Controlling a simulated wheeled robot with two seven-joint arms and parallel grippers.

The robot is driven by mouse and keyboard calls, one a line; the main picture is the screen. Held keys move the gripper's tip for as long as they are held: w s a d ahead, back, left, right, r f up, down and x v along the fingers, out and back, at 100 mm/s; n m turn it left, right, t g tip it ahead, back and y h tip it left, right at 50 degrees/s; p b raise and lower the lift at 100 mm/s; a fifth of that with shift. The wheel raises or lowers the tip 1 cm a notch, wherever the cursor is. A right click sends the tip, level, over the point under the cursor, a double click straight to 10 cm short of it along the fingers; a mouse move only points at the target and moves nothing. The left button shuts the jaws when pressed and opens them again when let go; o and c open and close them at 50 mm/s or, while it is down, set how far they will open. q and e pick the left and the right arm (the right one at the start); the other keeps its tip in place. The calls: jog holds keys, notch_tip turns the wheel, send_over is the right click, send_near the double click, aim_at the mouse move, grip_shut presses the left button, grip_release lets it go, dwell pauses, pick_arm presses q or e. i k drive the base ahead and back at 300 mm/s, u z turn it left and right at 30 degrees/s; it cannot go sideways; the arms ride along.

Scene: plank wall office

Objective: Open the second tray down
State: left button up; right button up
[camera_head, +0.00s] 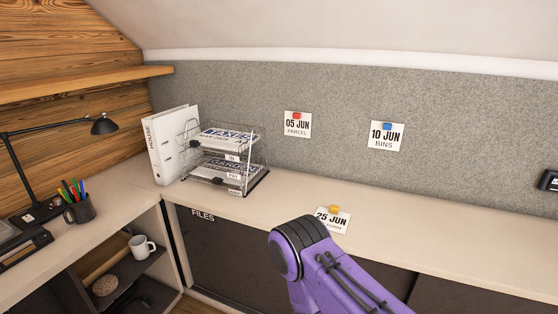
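A wire letter-tray stack (262,153) stands on the desk by the corner, against a white binder. Its top tray (232,157) has a tag that seems to read IN and holds papers headed TAXES. The second tray down (233,176) has a tag that seems to read PAY and holds papers headed GARDEN. A third tag (235,193) shows low at the base, too small to read. Small dark knobs show at the trays' left side. A purple arm link of mine rises at bottom centre, well right of the stack. Neither gripper shows.
The white binder (172,143) stands just left of the trays. A pen cup (79,208) and black lamp (104,125) are farther left. A mug (142,247) sits on a lower shelf. A date card (333,220) lies near the desk's front edge. The desk right of the trays is mostly clear.

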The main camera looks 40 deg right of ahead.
aim_at(235, 176)
jog(key=z, duration=0.95)
jog(key=i, duration=1.1)
jog(key=z, duration=0.8)
